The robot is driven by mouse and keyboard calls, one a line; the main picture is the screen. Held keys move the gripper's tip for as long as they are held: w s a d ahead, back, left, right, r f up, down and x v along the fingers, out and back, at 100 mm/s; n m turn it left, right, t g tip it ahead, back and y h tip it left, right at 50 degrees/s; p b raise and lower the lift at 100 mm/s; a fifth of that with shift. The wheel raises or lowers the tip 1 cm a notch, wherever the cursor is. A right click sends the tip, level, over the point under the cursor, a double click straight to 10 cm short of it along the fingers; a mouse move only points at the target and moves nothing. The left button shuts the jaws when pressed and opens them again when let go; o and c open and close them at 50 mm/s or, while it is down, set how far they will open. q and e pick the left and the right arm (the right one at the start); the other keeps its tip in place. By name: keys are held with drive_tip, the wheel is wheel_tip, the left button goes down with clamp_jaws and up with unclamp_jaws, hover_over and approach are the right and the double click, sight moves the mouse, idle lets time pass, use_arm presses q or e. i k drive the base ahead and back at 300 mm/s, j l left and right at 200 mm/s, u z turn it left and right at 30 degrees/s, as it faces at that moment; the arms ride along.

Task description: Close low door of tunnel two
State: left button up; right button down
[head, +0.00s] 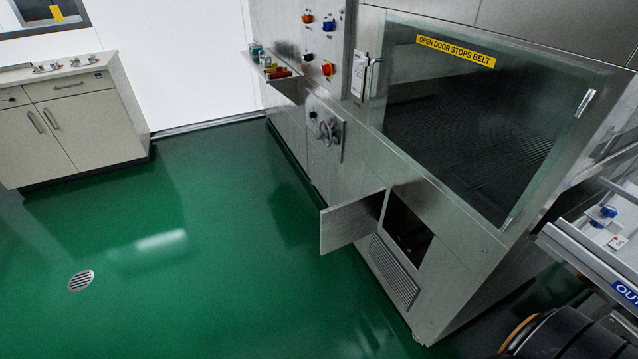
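A low metal door (352,221) on the front of the steel washer (455,235) stands open. It swings out to the left over the green floor, hinged at the left edge of a dark square opening (408,232). No number for this tunnel is readable. No gripper shows in the head view. A dark rounded part at the bottom right seems to be mine.
The large glass door (470,115) with a yellow label appears shut. A metal table (590,255) stands at the right. Open green floor (200,270) with a drain (81,280) lies left; a cabinet (75,120) stands behind.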

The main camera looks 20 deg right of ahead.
sight(344, 223)
drive_tip(key=i+u, duration=0.15)
drive_tip(key=i, duration=0.4)
drive_tip(key=i+j+u, duration=0.1)
drive_tip(key=i, duration=0.5)
drive_tip(key=i+u, duration=0.15)
drive_tip(key=i, duration=0.4)
drive_tip(key=i+l+u, duration=0.15)
drive_tip(key=i, duration=0.45)
drive_tip(key=i+l+u, duration=0.15)
drive_tip(key=i, duration=0.4)
drive_tip(key=i+z, duration=0.2)
drive_tip(key=z, duration=4)
